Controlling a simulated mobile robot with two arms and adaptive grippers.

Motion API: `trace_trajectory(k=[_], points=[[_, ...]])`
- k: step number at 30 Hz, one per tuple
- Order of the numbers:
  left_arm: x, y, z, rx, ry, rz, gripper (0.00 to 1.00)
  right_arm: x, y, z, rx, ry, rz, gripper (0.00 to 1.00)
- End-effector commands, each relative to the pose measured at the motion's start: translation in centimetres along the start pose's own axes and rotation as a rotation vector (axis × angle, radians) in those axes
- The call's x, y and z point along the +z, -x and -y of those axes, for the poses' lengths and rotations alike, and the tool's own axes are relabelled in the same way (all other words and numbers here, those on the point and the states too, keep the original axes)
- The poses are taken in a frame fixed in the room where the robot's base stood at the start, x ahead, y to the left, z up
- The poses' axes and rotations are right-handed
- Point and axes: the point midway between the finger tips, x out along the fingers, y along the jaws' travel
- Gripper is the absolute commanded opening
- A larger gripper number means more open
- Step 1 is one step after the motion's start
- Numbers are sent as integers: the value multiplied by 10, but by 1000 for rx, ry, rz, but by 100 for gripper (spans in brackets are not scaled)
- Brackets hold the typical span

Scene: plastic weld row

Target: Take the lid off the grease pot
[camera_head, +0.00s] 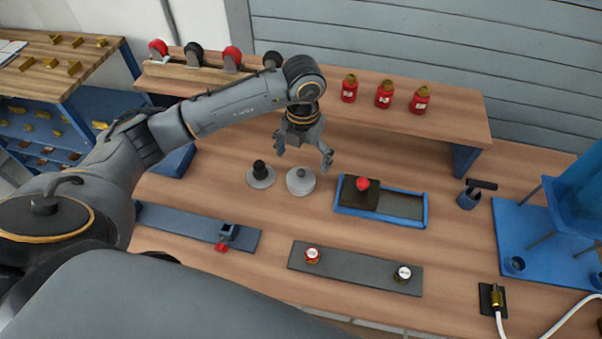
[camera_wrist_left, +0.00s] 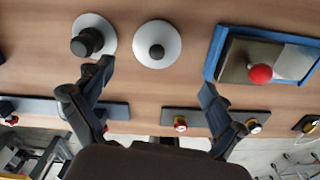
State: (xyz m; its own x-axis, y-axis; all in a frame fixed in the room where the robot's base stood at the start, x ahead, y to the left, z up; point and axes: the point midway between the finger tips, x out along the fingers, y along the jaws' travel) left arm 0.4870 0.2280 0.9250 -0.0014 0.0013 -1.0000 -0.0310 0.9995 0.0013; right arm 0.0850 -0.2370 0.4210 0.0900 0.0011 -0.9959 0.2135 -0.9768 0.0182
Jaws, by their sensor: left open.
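The grease pot appears to be the pale grey round pot (camera_head: 300,184) on the bench, with a round lid on it and a small knob on top. In the left wrist view the lid (camera_wrist_left: 171,54) is a white disc with a dark grey knob (camera_wrist_left: 156,51) at its centre. My left gripper (camera_head: 303,158) is open and empty, with its fingers apart above and behind the pot in the head view. In the left wrist view its fingertips (camera_wrist_left: 156,76) lie either side of the lid, a little below it in the picture. My right gripper is not in view.
A pale disc with a black post (camera_head: 260,172) stands close left of the pot. A blue tray (camera_head: 380,217) with a red-knobbed dark plate is at right. Grey strips (camera_head: 350,268) lie in front. A raised shelf (camera_head: 440,119) with red bottles (camera_head: 384,95) stands behind.

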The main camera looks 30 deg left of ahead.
Motion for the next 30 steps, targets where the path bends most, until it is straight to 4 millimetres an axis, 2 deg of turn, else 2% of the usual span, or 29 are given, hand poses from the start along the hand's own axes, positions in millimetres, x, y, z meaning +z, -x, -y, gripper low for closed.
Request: trace_trajectory(k=[8,15,24,30], points=[[-1,-22,-4,0,0,-3,95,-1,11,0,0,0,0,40],[0,-56,-7,-1,-1,-2,95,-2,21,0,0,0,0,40],[1,-62,-7,-2,-3,1,95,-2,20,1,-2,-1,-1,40],[1,-61,-7,-2,-2,1,54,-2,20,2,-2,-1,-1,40]])
